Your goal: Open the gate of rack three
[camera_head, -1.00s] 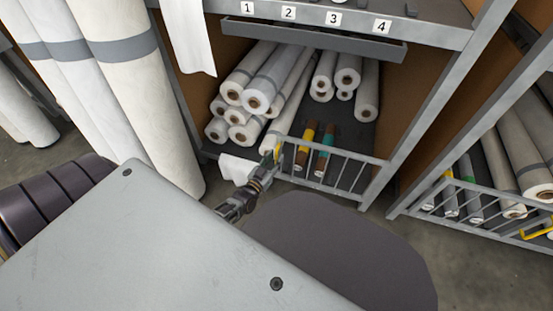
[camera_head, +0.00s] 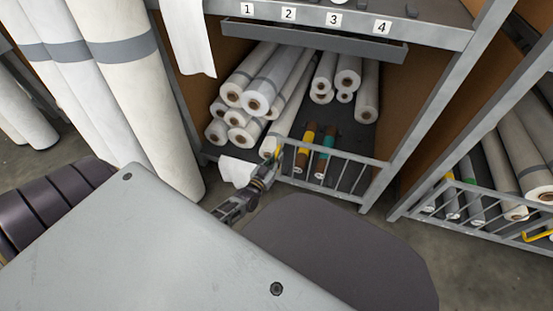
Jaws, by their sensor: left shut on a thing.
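A low grey barred gate (camera_head: 333,170) stands across the front of the lower shelf in the middle rack. A small yellow part (camera_head: 278,149) shows at the gate's left end. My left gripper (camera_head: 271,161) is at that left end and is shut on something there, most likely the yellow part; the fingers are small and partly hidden. My right gripper is not in view.
Behind the gate lie stacked white rolls (camera_head: 259,94) and brown rolls with yellow and teal bands (camera_head: 323,149). Another gated rack (camera_head: 483,205) stands at right. Tall white rolls (camera_head: 128,75) stand at left.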

